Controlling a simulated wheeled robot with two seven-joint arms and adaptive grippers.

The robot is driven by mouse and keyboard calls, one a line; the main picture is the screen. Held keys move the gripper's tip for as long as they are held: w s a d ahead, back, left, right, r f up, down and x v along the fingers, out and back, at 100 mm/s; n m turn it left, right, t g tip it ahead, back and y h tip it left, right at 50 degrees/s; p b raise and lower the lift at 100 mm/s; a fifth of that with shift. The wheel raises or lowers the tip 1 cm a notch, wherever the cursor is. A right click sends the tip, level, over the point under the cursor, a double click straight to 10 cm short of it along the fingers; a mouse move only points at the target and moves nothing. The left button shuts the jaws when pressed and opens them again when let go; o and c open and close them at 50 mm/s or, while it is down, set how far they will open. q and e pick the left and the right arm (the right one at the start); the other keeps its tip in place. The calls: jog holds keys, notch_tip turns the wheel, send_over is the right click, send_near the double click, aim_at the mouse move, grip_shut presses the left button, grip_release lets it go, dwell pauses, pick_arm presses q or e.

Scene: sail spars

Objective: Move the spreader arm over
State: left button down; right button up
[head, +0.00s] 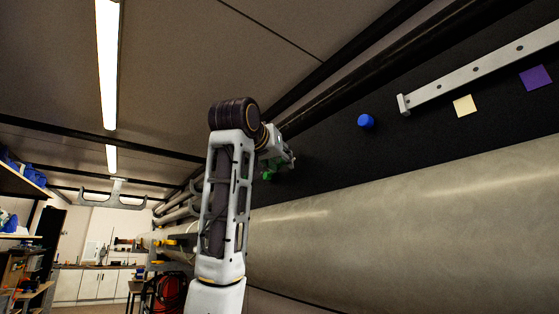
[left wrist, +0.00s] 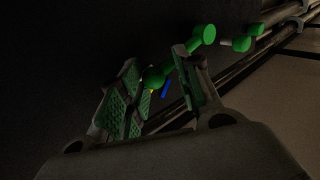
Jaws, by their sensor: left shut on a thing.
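My left gripper (head: 284,160) is up at the black wall panel, small and partly hidden behind my own arm in the head view. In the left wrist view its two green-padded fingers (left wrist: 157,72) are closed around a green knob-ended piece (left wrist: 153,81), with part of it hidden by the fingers. A pale metal bar with a row of holes (head: 480,68) is on the black panel at the upper right, apart from the gripper. I cannot tell for sure which piece is the spreader arm. My right gripper is in neither view.
A blue knob (head: 366,121) sits on the panel between gripper and bar. More green knobs (left wrist: 205,34) stand beyond the fingers. Yellow (head: 465,105) and purple (head: 535,78) squares are below the bar. A long thick grey tube (head: 400,215) runs under the panel; dark spars (head: 375,75) run above.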

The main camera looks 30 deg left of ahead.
pick_arm(q)
jog(key=shift+r, duration=0.3)
jog(key=c, duration=1.3)
grip_release()
jog(key=shift+c, duration=0.2)
jog(key=o, duration=0.3)
jog(key=shift+w+f, duration=0.1)
jog(key=shift+w, duration=0.2)
jog(key=s+d, duration=0.2)
jog(key=s, duration=1)
jog(key=shift+d, duration=0.15)
